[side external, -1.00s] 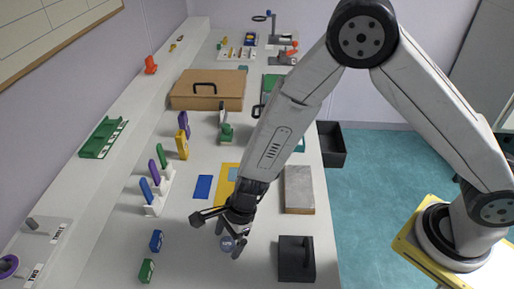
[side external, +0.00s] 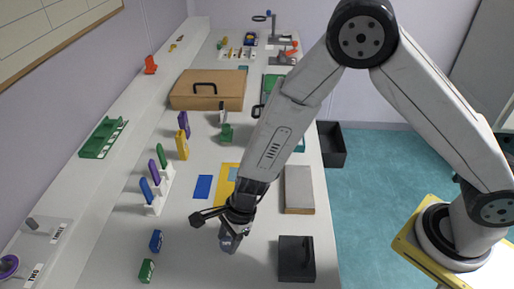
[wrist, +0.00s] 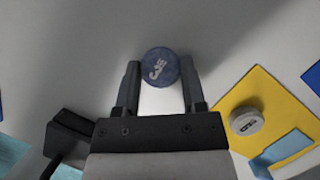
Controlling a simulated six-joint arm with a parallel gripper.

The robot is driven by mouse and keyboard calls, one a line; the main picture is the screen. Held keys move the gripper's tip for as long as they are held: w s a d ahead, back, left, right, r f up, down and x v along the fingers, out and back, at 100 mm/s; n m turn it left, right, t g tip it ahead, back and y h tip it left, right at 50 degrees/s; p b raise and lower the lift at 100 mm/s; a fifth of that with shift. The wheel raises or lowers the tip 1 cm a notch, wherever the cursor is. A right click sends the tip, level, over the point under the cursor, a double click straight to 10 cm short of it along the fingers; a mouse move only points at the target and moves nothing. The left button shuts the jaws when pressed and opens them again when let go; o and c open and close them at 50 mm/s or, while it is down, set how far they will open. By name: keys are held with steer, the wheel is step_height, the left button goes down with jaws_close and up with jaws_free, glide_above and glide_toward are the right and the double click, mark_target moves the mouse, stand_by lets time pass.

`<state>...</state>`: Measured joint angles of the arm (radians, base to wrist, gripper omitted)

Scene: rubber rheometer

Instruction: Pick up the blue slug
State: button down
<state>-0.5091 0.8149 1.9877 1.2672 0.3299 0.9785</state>
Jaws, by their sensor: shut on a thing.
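The blue slug (wrist: 160,66) is a round blue disc with a pale mark on its face. In the wrist view it sits between the fingertips of my gripper (wrist: 159,80), which is shut on it. In the side view my gripper (side external: 228,241) points down low over the white bench, and the slug (side external: 226,243) shows only partly between the fingers. I cannot tell whether it still touches the bench.
A yellow mat (wrist: 277,105) with a pale marked disc (wrist: 246,121) and a light blue piece lies beside my gripper. A black handled block (side external: 296,260) and a grey slab (side external: 298,188) stand to the right. Small blue (side external: 156,241) and green (side external: 147,270) blocks stand left.

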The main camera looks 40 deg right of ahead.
steer(key=shift+r, duration=0.1)
steer(key=shift+r, duration=0.6)
steer(key=s+d+r, duration=0.7)
steer(key=s+r, duration=0.4)
steer(key=s, duration=0.1)
steer(key=shift+s+r, duration=0.15)
steer(key=shift+r, duration=0.15)
steer(key=shift+a+r, duration=0.1)
stand_by(0.5)
